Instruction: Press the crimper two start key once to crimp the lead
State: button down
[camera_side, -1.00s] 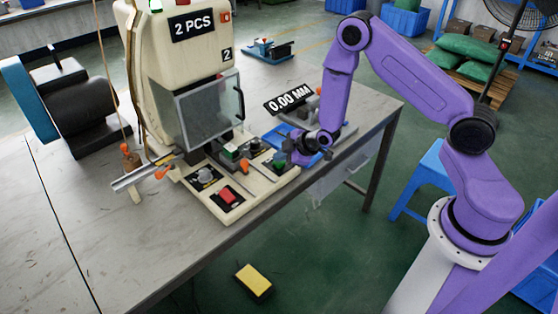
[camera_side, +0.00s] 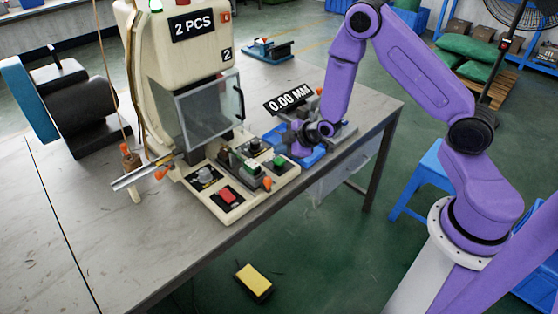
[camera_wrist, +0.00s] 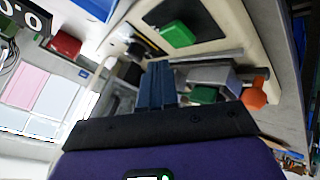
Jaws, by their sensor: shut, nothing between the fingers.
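Crimper two (camera_side: 190,60) is the cream machine marked 2, with a "2 PCS" display and a clear guard on its front. A green key (camera_side: 280,162) sits on a dark plate at the right end of its base. The green key also shows in the wrist view (camera_wrist: 178,34), uncovered and apart from my fingers. My gripper (camera_side: 304,134) is right of and behind this key, over the blue tray area. In the wrist view my fingers (camera_wrist: 156,72) are together and empty. I cannot pick out the lead for certain.
A red key (camera_side: 228,195) and a dial (camera_side: 205,175) are at the base's front. A "0.00 MM" gauge display (camera_side: 290,99) stands close behind my gripper. Orange-tipped parts (camera_side: 267,183) lie near the keys. The table's left front is clear.

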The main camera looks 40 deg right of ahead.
aim_at(281, 162)
jog(key=shift+r, duration=1.95)
jog(key=shift+a, duration=0.1)
jog(key=s+a+r+g, duration=0.2)
jog(key=s+a+r, duration=0.15)
jog(key=s, duration=0.25)
jog(key=s+a+r+g+y, duration=0.1)
jog(key=s+a+r+g, duration=0.1)
jog(key=s+a+r, duration=0.3)
jog(key=s+a+r+g, duration=0.1)
jog(key=s+a, duration=0.1)
jog(key=s, duration=0.5)
jog(key=s+d+r+g+h, duration=0.1)
jog(key=s+d+r+g, duration=0.1)
jog(key=s, duration=0.6)
jog(key=s+d+r+n+g+h, duration=0.1)
jog(key=s+d+r, duration=0.2)
jog(key=s, duration=0.6)
jog(key=shift+s+d+r+g, duration=0.25)
jog(key=shift+r+g, duration=0.15)
jog(key=shift+r, duration=0.35)
